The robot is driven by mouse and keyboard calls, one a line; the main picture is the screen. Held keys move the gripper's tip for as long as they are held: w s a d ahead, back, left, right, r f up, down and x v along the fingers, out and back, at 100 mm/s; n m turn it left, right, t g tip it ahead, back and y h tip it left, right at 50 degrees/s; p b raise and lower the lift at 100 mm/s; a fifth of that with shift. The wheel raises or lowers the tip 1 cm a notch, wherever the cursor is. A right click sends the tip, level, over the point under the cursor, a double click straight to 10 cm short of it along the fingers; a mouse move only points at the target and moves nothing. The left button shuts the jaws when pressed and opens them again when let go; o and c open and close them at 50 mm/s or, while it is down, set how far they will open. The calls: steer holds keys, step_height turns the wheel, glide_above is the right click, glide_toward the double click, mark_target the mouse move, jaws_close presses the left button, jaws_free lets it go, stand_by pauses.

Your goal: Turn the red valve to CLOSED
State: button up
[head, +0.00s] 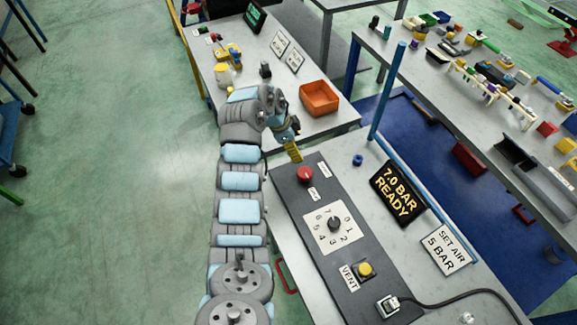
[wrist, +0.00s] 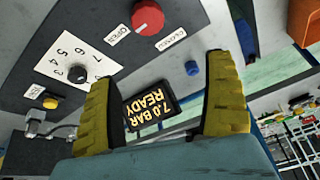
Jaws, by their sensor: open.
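The red valve (head: 305,174) is a round red knob at the far end of the dark control panel (head: 318,265). It also shows at the top of the wrist view (wrist: 147,17). Below it there are an OPEN label (wrist: 118,35) and a CLOSED label (wrist: 173,38). I cannot tell from the knob which way it is set. My gripper (head: 292,152) is just beyond the valve, apart from it. In the wrist view its two yellow fingers (wrist: 162,68) are spread wide with nothing between them, and the valve lies beyond their tips.
The panel also carries a numbered dial (head: 334,224) and a yellow VENT button (head: 364,269). A "7.0 BAR READY" display (head: 397,193) and a "SET AIR 5 BAR" sign (head: 447,249) stand beside it.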

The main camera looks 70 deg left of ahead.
steer(key=s, duration=0.3)
steer(key=p, duration=0.2)
glide_above(305, 172)
steer(key=s, duration=0.2)
steer(key=shift+h, duration=0.4)
steer(key=f, duration=1)
steer(key=shift+a, duration=0.3)
steer(key=shift+x, duration=1.25)
steer(key=shift+b+x, duration=1)
steer(key=shift+x, duration=0.1)
steer(key=shift+w+f, duration=0.15)
steer(key=shift+f, duration=0.2)
steer(key=shift+c, duration=0.3)
steer(key=c, duration=1.2)
